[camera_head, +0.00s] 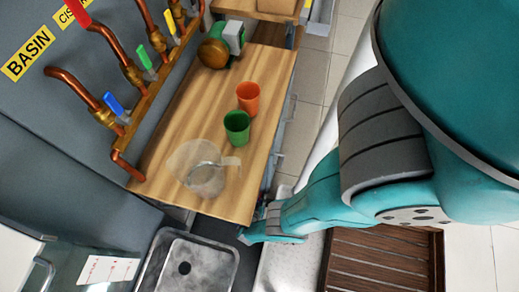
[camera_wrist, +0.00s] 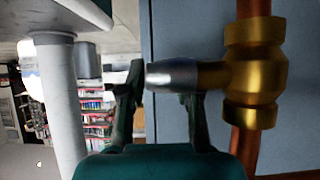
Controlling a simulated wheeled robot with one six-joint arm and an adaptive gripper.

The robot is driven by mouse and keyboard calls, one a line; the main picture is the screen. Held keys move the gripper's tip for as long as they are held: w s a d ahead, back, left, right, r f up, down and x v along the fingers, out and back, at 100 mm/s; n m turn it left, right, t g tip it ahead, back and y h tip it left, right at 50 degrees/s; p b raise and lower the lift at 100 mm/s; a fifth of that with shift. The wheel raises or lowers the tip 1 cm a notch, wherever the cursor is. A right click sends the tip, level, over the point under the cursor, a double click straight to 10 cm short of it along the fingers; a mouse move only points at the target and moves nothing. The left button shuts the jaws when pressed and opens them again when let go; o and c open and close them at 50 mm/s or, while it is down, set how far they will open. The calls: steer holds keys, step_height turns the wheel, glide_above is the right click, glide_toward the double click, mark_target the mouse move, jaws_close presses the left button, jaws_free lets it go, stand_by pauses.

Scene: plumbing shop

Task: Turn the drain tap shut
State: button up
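In the wrist view a brass valve body (camera_wrist: 256,78) sits on a vertical copper pipe (camera_wrist: 250,150). A silver stub (camera_wrist: 172,74) sticks out from it to the left, likely part of the drain tap; no label shows here. My gripper (camera_wrist: 162,82) is open, its two dark fingers apart. The left finger is by the stub's free end and the right finger is below the stub in the picture. I cannot tell whether either touches it. In the head view my teal arm reaches down beside the bench's near end; the fingers and this valve are hidden there.
A wooden bench (camera_head: 262,85) holds a green cup (camera_head: 237,128), an orange cup (camera_head: 248,98), a clear jug (camera_head: 205,175) and a pump (camera_head: 222,45). Pipes with coloured levers, such as the blue lever (camera_head: 113,103), line the wall. A metal sink (camera_head: 205,262) and slatted rack (camera_head: 380,260) are nearby.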

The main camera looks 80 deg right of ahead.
steer(key=shift+r, duration=0.1)
steer(key=shift+r, duration=4.75)
steer(key=shift+s, duration=0.15)
